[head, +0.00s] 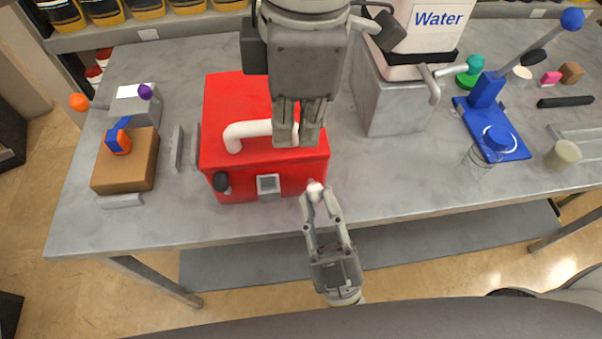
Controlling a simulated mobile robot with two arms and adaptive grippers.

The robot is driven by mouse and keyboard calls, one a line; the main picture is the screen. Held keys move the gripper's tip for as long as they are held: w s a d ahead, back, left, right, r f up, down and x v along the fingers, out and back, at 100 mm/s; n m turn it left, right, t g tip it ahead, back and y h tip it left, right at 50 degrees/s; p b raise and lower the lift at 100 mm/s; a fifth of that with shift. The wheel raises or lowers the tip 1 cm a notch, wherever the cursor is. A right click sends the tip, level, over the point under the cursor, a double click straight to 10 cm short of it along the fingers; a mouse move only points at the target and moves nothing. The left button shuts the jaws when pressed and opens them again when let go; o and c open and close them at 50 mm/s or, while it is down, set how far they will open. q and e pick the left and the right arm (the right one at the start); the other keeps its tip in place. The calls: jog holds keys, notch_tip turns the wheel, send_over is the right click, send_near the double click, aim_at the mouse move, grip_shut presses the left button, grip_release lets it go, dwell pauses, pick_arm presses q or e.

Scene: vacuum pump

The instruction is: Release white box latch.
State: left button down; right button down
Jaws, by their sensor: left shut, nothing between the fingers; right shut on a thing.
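A red box (225,100) stands on the grey workbench with a white bent handle (240,132) on its top. Its front has a grey latch-like plate (269,185) and a black knob (221,182). My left gripper (298,140) points down over the box's top, shut and empty, its fingers hiding part of the handle. My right gripper (318,193) is shut on a small white knob (315,187) at the box's front right corner. I cannot tell how this knob joins the box. I see no plainly white box with a latch.
A white Water container (425,40) on a grey block (395,105) stands to the right. A blue pump (490,120) is farther right. A brown block (126,160) and a grey fixture with coloured balls stand left.

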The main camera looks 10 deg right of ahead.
pick_arm(q)
notch_tip(320, 180, down, 14)
jog(key=shift+w+d+r, duration=0.2)
jog(key=shift+w+d, duration=0.15)
jog(key=shift+w, duration=0.1)
